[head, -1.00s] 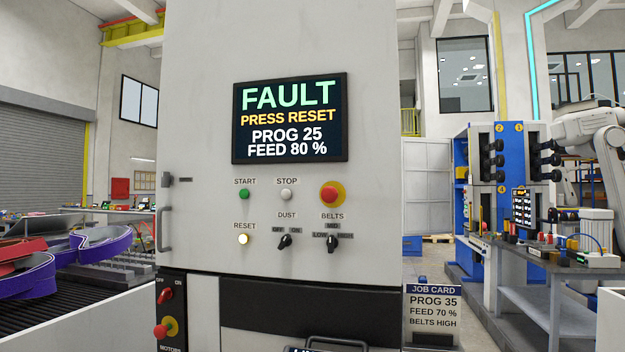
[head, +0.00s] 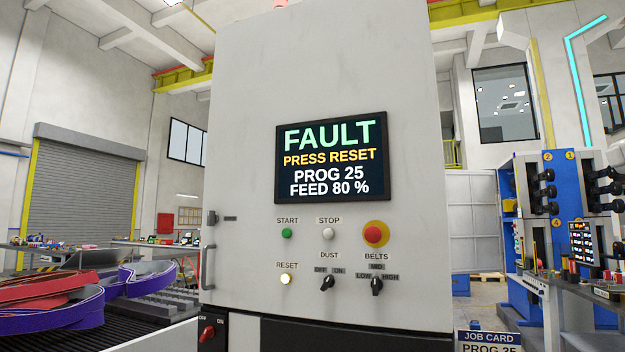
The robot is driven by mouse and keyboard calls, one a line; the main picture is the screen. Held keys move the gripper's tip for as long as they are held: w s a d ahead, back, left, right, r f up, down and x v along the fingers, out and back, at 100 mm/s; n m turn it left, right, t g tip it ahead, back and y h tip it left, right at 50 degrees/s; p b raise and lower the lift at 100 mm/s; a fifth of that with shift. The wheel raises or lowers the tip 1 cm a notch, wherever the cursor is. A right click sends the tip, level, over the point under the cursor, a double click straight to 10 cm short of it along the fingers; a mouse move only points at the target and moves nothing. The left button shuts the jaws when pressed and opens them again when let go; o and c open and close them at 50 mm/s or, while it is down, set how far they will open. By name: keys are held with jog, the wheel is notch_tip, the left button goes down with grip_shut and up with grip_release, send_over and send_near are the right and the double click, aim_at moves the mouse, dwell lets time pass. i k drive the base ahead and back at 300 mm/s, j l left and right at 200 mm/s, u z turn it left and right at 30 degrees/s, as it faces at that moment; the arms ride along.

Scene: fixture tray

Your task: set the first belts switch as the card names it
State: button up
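The belts switch (head: 377,286) is a small black rotary knob on the grey cabinet front, under the red stop button. Its labels read LOW on the left, MID above and HIGH on the right. The knob stands about upright, toward MID, though it is small. My gripper is not in view.
The screen (head: 331,157) reads FAULT, PRESS RESET, PROG 25, FEED 80 %. The RESET button (head: 286,279) is lit. The dust switch (head: 327,283) is left of the belts switch, tilted toward ON. The red button (head: 374,235) on its yellow ring sits just above BELTS.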

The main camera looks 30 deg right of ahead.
aim_at(376, 284)
jog(key=i+j+z, duration=0.1)
jog(key=z, duration=0.7)
jog(key=i+j+z, duration=0.25)
jog(key=j+z, duration=0.2)
jog(key=j, duration=0.3)
jog(key=i+j+z, duration=0.1)
jog(key=j+z, duration=0.15)
jog(key=j, duration=0.15)
jog(key=i+j+z, duration=0.2)
jog(key=j, duration=0.2)
jog(key=k, duration=0.1)
